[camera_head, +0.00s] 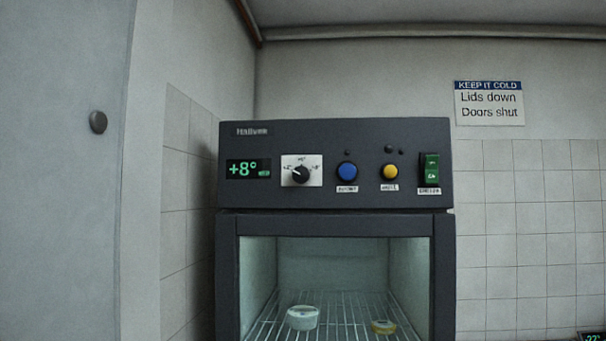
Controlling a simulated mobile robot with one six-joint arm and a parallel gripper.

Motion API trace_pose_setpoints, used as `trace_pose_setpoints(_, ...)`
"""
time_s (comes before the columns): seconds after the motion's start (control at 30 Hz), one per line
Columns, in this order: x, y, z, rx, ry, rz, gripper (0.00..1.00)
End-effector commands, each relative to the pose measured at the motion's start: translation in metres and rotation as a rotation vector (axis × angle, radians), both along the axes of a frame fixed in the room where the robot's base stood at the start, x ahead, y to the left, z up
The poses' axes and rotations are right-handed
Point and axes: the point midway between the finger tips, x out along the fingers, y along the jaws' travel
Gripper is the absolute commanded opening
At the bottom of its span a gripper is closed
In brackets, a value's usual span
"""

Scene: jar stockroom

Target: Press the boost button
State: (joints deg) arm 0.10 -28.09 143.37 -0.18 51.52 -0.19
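A dark cooler with a control panel (400,133) faces me in the middle of the view. Left of the buttons are a black dial (300,174) on a white plate and a green display (248,169) reading +8°. A green rocker switch (432,169) is at the right end. My gripper is not in view.
Below the panel, the cooler's glazed front (335,265) shows a wire shelf with a white tub (302,317) and a small yellowish container (383,326). A grey door or panel (60,200) stands at left. A "Keep it cold" sign (489,103) hangs at right. Nothing blocks the panel.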

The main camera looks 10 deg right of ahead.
Motion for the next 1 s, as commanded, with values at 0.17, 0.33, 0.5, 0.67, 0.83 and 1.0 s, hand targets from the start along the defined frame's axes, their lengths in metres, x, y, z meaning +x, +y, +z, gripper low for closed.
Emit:
trace_pose_setpoints(0.17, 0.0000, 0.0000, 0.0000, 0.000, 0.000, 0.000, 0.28)
trace_pose_setpoints(0.33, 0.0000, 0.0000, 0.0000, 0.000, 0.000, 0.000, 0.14)
trace_pose_setpoints(0.5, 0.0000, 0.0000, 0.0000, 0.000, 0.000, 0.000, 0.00)
trace_pose_setpoints(0.67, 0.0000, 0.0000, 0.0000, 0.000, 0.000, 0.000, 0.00)
trace_pose_setpoints(0.83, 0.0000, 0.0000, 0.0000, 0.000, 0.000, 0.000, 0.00)
trace_pose_setpoints(1.0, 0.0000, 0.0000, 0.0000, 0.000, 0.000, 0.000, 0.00)
